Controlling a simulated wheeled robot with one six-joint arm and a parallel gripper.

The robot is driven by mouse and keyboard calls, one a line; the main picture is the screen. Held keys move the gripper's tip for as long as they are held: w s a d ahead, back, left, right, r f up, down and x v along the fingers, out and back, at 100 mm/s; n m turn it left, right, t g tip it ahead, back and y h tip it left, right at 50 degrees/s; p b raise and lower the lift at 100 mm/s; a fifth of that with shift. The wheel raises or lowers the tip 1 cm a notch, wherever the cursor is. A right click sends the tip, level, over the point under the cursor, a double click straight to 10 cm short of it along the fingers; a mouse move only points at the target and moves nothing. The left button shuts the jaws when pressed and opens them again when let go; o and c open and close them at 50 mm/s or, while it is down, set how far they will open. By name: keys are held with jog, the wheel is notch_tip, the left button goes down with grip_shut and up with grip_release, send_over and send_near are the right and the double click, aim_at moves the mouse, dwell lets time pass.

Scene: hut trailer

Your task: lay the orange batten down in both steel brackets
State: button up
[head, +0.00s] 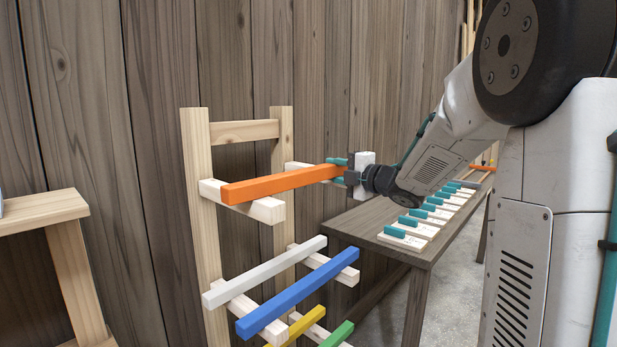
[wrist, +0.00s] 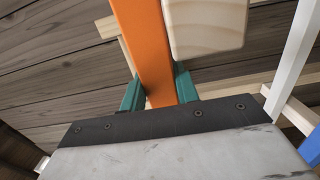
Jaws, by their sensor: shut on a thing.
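The orange batten (head: 275,185) lies across the top pair of wooden arms of a rack. Its near left end is over the left arm; I cannot tell whether it touches. My gripper (head: 340,171) is shut on its right end, with teal fingers on both sides. In the wrist view the batten (wrist: 150,50) runs between the teal fingers (wrist: 158,90), beside the pale end of a wooden arm (wrist: 205,25). I cannot make out the steel brackets for certain in either view.
The wooden rack (head: 202,250) holds white (head: 265,270), blue (head: 300,290) and yellow battens lower down, with a green one at the bottom. A dark bench (head: 365,225) at right carries a row of several pale plates with teal blocks (head: 405,232). A wooden stand (head: 45,210) is at left.

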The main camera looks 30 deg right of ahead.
jog(key=shift+r, duration=0.2)
jog(key=shift+r, duration=1.5)
jog(key=v, duration=1.4)
